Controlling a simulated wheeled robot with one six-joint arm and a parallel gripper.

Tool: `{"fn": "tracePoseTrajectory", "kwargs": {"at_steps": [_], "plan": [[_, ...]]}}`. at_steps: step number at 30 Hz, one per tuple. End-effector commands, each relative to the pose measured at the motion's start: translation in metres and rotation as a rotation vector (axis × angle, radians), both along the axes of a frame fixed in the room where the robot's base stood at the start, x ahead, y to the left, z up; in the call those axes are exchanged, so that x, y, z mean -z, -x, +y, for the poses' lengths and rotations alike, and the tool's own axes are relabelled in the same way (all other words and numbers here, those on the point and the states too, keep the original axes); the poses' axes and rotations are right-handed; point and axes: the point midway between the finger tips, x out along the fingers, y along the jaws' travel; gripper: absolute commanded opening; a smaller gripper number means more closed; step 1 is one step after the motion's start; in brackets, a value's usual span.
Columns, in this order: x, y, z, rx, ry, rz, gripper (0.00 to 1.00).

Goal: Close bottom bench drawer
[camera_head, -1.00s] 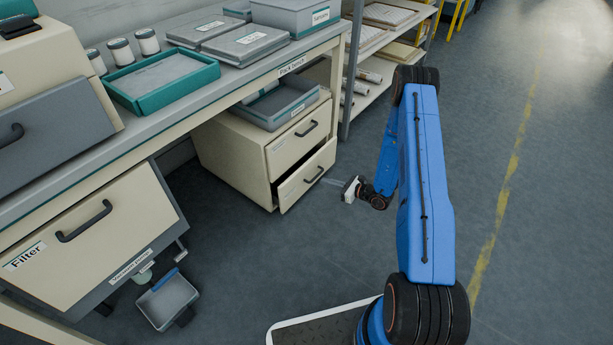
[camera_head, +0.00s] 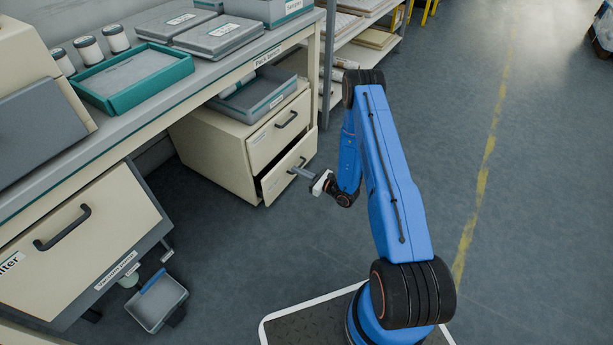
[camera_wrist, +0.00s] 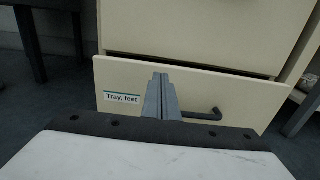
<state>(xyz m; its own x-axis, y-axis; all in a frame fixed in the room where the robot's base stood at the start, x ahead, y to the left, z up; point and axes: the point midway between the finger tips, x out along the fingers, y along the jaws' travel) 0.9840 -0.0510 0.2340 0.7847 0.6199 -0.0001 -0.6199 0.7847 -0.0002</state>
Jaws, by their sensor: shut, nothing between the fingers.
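The bottom bench drawer (camera_head: 285,174) is in the cream cabinet under the bench and stands slightly open, with a dark gap above its front. In the wrist view the drawer front (camera_wrist: 240,96) carries a label reading "Tray, feet" and a dark handle (camera_wrist: 203,114). My gripper (camera_head: 297,171) is shut and empty, its fingers pointing at the drawer front. In the wrist view the shut fingers (camera_wrist: 161,92) overlap the drawer front just left of the handle. I cannot tell for sure whether they touch it.
The upper drawer (camera_head: 280,130) of the cabinet is shut. A grey tray (camera_head: 255,98) sits on the cabinet. A shelf rack (camera_head: 345,45) stands behind my arm.

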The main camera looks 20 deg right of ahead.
Motion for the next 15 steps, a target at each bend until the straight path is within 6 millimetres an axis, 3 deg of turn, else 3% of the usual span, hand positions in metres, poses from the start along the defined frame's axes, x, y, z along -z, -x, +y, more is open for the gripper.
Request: {"fn": "tracePoseTrajectory", "kwargs": {"at_steps": [6,15], "plan": [[0.0,-0.026,0.022,-0.002,0.0,-0.001,0.0],[0.0,-0.042,0.033,0.0,-0.001,0.001,0.0]]}}
